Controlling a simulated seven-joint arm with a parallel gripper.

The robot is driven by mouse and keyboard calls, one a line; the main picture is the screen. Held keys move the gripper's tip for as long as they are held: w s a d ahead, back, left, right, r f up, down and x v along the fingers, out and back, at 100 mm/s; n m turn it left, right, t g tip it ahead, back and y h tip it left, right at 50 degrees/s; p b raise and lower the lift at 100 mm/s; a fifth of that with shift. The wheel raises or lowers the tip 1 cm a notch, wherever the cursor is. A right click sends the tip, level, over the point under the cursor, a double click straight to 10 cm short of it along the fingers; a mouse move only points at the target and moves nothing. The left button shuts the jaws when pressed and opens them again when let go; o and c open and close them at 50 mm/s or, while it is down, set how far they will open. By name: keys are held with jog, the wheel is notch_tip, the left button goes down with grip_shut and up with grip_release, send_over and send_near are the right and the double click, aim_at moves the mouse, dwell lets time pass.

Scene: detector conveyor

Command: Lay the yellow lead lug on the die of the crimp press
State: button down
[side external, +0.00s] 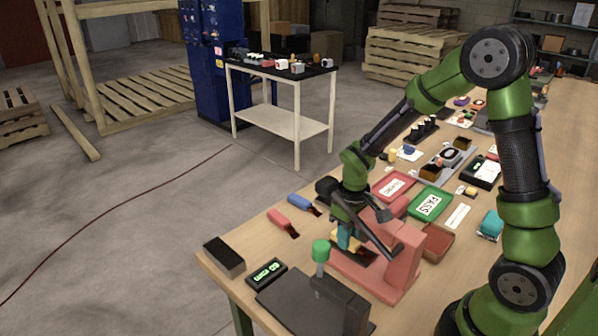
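My gripper (346,240) points down at the coral-red crimp press (398,262), over its dark bed. A small yellow piece (353,243), which looks like the yellow lead lug, shows at the fingertips beside a teal part. I cannot tell whether the fingers clasp it or whether it touches the die. The die itself is mostly hidden by my gripper and the press.
A dark device with a green knob (320,250) stands just in front of the press. A lit display box (266,273) and dark bin (224,257) lie left. Red (394,187) and green PASS trays (431,204) lie behind. A brown bin (437,243) stands right.

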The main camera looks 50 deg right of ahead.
jog(key=c, duration=0.8)
grip_release()
